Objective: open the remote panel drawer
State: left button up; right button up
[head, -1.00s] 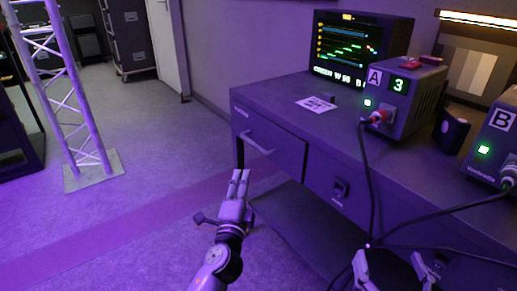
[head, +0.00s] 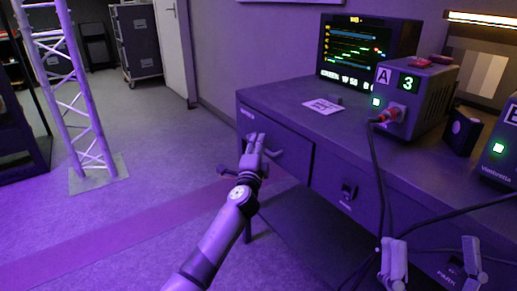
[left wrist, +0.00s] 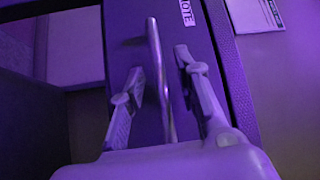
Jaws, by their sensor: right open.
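The remote panel drawer (head: 293,147) is shut, at the left end of the dark desk. In the left wrist view its front (left wrist: 180,75) carries a label ending in "OTE" and a metal bar handle (left wrist: 154,50). My left gripper (head: 256,141) is at the drawer front. In the left wrist view its two fingers (left wrist: 160,83) are apart, with the handle bar running between them; I see no clear contact. In the head view the gripper hides much of the handle. My right gripper (head: 433,250) is open and empty before the desk's right part.
On the desk (head: 270,93) stand a monitor (head: 365,50), box A (head: 415,97) with a red plug, and a box at the right edge (head: 500,150). Dark cables (head: 378,190) hang near my right gripper. A truss tower (head: 75,100) stands left; the floor between is clear.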

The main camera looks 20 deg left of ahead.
pick_arm(q)
jog(key=shift+w+r, duration=0.1)
jog(key=shift+w, duration=0.2)
grip_shut()
dwell(0.8)
